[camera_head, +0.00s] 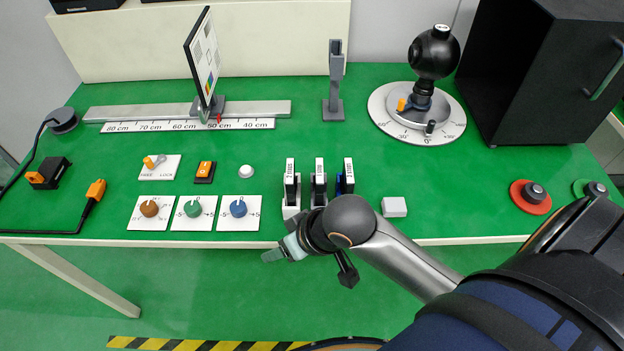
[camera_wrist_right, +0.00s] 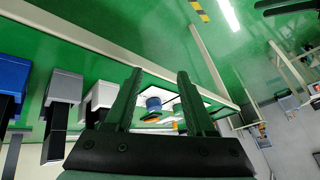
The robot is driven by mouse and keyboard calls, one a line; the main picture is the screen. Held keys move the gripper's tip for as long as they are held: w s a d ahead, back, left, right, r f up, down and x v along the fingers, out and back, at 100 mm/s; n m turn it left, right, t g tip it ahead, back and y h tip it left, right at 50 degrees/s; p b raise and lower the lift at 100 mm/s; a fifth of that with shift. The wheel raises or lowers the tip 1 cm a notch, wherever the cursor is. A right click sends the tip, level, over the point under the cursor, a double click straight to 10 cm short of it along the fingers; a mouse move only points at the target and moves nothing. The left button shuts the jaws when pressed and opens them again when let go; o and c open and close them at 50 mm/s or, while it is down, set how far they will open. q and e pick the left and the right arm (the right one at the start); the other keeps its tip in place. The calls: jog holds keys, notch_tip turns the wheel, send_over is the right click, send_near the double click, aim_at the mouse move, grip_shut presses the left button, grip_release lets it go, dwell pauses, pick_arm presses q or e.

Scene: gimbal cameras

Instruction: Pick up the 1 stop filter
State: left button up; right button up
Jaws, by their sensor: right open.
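Three small dark filters with white labels stand upright in a row of holders near the table's front edge. In the head view they are the left filter (camera_head: 290,185), the middle filter (camera_head: 319,182) and the right filter (camera_head: 348,176). The labels are too small to read surely. The wrist view shows a white holder (camera_wrist_right: 101,95), a grey holder (camera_wrist_right: 65,87) and a blue holder (camera_wrist_right: 12,74). My right gripper (camera_head: 271,256) is open and empty, in front of the table edge and left of the holders. It also shows in the wrist view (camera_wrist_right: 160,78).
The green table (camera_head: 275,150) has several knob panels, including a blue knob panel (camera_head: 238,211), left of the holders. A white block (camera_head: 394,207) stands to their right. A grey post (camera_head: 334,85) and a black ball-shaped device (camera_head: 434,55) stand behind. Bare tabletop lies behind the filters.

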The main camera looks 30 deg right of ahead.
notch_tip(320, 180, up, 4)
jog(key=w+a, duration=0.1)
jog(key=w, duration=0.1)
jog(key=m+g+h, duration=0.2)
jog(key=m+h, duration=0.4)
jog(key=m, duration=0.2)
send_near(320, 172)
jog(key=b+x, duration=0.1)
jog(key=x, duration=0.2)
jog(key=b+x, duration=0.1)
jog(key=x, duration=0.1)
jog(key=shift+s+d+f+b, duration=0.1)
jog(key=shift+s+d+b, duration=0.15)
jog(key=shift+d+b, duration=0.05)
jog(key=shift+w+f, duration=0.15)
jog(key=shift+f, duration=0.2)
jog(key=shift+w+d+f, duration=0.1)
jog(key=shift+w+f, duration=0.1)
jog(key=shift+f, duration=0.3)
jog(key=b+x, duration=0.1)
jog(key=x, duration=0.3)
jog(key=shift+w+f+b, duration=0.15)
jog(key=shift+w+b, duration=0.05)
jog(key=shift+b, duration=0.1)
pick_arm(q)
jog(key=d+f, duration=0.1)
jog(key=w+d+f, duration=0.1)
jog(key=shift+d+f+h, duration=0.15)
jog(key=shift+d+h, duration=0.15)
jog(key=shift+h, duration=0.1)
